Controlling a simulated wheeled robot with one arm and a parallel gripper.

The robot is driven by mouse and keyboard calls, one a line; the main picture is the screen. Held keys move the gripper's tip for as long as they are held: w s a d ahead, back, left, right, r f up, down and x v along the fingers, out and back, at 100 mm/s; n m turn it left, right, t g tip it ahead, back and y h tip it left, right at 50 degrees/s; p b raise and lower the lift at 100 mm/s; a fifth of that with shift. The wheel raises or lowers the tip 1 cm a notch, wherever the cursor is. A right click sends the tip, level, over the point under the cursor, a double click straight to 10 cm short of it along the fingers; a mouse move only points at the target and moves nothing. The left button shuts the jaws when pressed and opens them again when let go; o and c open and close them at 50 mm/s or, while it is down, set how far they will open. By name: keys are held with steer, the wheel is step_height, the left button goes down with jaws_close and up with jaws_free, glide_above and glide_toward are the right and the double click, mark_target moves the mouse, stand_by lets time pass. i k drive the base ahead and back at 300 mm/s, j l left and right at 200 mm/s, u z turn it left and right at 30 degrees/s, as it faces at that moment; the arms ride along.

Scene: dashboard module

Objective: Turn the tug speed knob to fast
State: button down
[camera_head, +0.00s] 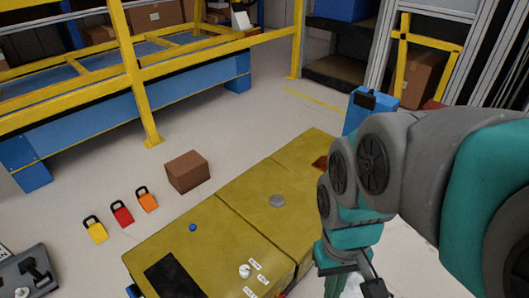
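The yellow tug body (240,215) fills the lower middle of the head view. A white knob (245,271) sits on its top near the front, with small white labels (255,264) beside it. The label text is too small to read, so I cannot tell which setting the knob points to. My gripper (358,284) hangs at the bottom edge, to the right of the knob and apart from it. Its fingertips are cut off by the frame, so its opening is unclear.
A black panel (174,277), a blue button (192,227) and a grey disc (277,201) are on the tug top. A brown box (187,171) and yellow, red and orange padlock-shaped items (122,215) are on the floor to the left. Yellow railing (145,100) stands behind.

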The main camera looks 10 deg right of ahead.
mark_target(245, 270)
steer(key=u, duration=0.7)
steer(key=k+l+u, duration=0.1)
steer(key=k+l, duration=0.05)
steer(key=k, duration=0.05)
